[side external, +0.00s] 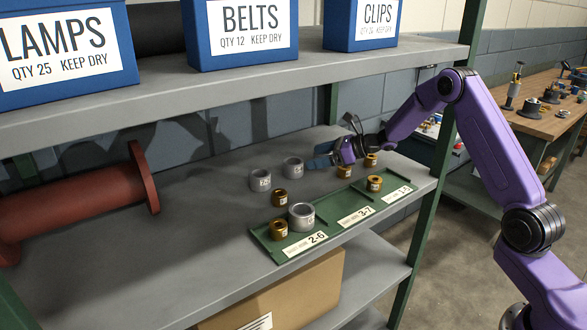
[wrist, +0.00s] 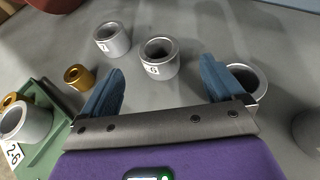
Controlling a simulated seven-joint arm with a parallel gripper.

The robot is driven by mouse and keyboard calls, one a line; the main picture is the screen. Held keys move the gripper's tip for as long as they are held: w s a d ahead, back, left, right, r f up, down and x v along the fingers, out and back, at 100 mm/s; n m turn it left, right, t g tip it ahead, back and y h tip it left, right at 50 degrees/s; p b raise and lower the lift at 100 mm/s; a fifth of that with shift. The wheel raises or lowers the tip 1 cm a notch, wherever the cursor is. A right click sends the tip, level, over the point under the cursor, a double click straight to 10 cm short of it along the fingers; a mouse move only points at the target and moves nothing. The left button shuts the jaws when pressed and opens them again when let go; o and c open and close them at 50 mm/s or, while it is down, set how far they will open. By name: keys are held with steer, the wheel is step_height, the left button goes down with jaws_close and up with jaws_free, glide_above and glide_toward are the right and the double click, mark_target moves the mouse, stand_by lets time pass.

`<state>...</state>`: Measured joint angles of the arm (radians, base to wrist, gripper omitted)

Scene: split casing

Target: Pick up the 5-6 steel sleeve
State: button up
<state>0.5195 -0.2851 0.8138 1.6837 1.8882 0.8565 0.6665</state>
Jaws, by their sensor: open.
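A steel sleeve (wrist: 159,62) with a label ending in "-6" stands upright on the shelf, ahead of my fingers in the wrist view; its first digit is unclear. It appears to be the grey sleeve (side external: 293,168) just left of my gripper in the side view. My gripper (side external: 319,160) is open and empty, its blue fingers low over the shelf and apart from that sleeve. Another steel sleeve (wrist: 112,43) stands to its left, also in the side view (side external: 260,181). A further steel sleeve (wrist: 250,80) is partly hidden behind my right finger.
A green tray (side external: 327,228) with labels 2-6 and 3-7 lies at the shelf's front edge, holding a larger steel sleeve (side external: 301,217) and brass sleeves. A red flanged pipe (side external: 75,200) lies left. The upper shelf (side external: 250,80) hangs overhead.

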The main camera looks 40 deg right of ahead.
mark_target(293, 162)
steer(key=shift+x, duration=4.35)
steer(key=shift+s+a, duration=0.1)
